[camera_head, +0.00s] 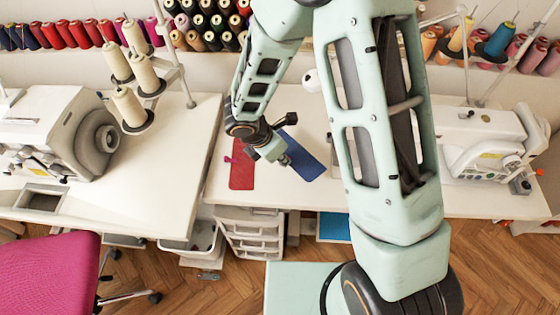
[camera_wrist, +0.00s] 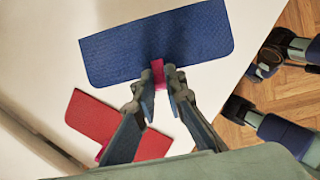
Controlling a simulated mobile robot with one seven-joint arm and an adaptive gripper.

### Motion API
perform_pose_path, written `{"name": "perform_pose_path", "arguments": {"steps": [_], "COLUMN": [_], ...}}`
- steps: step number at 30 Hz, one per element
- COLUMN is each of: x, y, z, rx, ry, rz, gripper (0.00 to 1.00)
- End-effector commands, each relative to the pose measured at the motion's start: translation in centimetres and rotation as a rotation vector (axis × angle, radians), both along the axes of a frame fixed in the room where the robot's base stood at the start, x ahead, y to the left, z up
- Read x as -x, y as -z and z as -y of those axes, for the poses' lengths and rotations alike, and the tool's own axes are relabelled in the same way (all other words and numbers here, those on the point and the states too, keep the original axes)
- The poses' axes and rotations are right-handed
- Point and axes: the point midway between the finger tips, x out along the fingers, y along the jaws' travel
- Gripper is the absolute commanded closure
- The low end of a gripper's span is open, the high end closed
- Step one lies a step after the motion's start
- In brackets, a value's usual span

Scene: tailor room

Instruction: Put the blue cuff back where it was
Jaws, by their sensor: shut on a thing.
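The blue cuff (camera_head: 309,161) is a flat blue piece with rounded corners at the white table, right of the red cuff (camera_head: 243,172). In the wrist view, the blue cuff (camera_wrist: 195,40) lies across the top with a small pink tab (camera_wrist: 158,76) on its near edge. My gripper (camera_wrist: 161,78) is shut on that pink tab, one finger on each side. In the head view my gripper (camera_head: 285,158) is at the left edge of the blue cuff. I cannot tell whether the cuff touches the table.
The red cuff (camera_wrist: 95,117) lies flat on the white table (camera_wrist: 40,60), partly behind my finger in the wrist view. Sewing machines stand to the left (camera_head: 60,130) and right (camera_head: 485,140). A pink chair (camera_head: 50,270) is at the lower left.

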Motion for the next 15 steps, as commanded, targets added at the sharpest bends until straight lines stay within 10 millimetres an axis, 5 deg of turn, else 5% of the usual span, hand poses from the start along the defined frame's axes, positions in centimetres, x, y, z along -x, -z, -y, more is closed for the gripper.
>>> {"name": "perform_pose_path", "arguments": {"steps": [10,15], "x": [-1.4,-1.3], "y": [1.9,4.4], "z": [-0.5,-0.5], "rx": [0.000,0.002], "ry": [0.001,0.001], "rz": [0.000,-0.001], "gripper": [1.00,1.00]}}
